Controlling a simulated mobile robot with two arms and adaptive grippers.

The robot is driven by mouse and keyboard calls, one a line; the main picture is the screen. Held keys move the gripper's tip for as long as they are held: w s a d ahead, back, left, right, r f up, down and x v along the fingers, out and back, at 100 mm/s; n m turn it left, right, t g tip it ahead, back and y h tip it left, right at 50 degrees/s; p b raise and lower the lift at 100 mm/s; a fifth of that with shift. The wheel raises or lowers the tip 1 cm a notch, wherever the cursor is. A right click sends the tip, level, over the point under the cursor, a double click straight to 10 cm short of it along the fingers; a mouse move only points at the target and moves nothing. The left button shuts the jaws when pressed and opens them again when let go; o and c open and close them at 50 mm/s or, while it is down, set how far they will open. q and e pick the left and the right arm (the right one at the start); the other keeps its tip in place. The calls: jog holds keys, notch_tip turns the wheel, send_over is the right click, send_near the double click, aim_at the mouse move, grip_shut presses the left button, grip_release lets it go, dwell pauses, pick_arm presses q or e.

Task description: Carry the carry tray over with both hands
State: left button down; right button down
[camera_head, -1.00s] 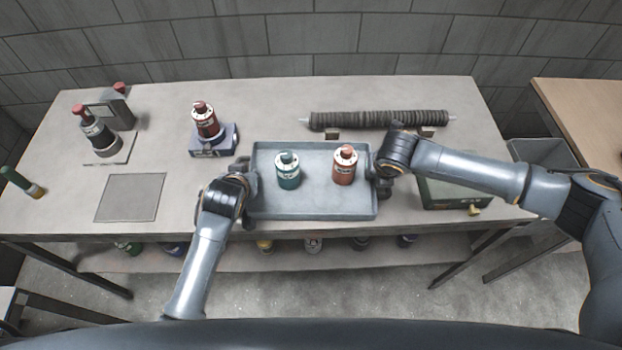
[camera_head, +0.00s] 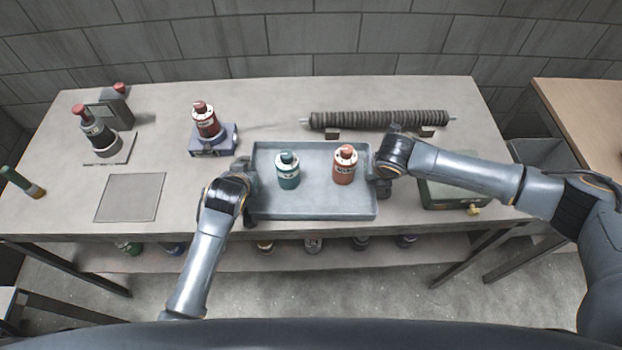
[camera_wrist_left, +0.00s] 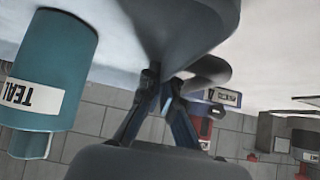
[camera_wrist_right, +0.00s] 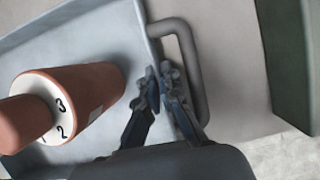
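The carry tray (camera_head: 310,208) is a shallow grey-blue tray lying level at the table's front middle. A teal bottle (camera_head: 288,171) and an orange bottle (camera_head: 344,165) stand upright in it. My left gripper (camera_head: 243,192) is at the tray's left side; in the left wrist view its fingers (camera_wrist_left: 161,82) come close together beside the dark handle loop. My right gripper (camera_head: 380,178) is at the right side; its fingers (camera_wrist_right: 160,78) nearly meet at the tray's wall, with the handle (camera_wrist_right: 193,65) just beside them. Both look shut on the tray's edge; the exact contact is partly hidden.
A flat grey square plate (camera_head: 130,197) lies at the left of the table. A red bottle on a blue block (camera_head: 214,140) stands behind the tray's left. A ribbed mesh tube (camera_head: 380,119) lies behind it. A green box (camera_head: 452,193) is close on the right.

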pick_arm(q)
jog(key=shift+r, duration=0.15)
pick_arm(e)
jog(key=shift+r, duration=0.15)
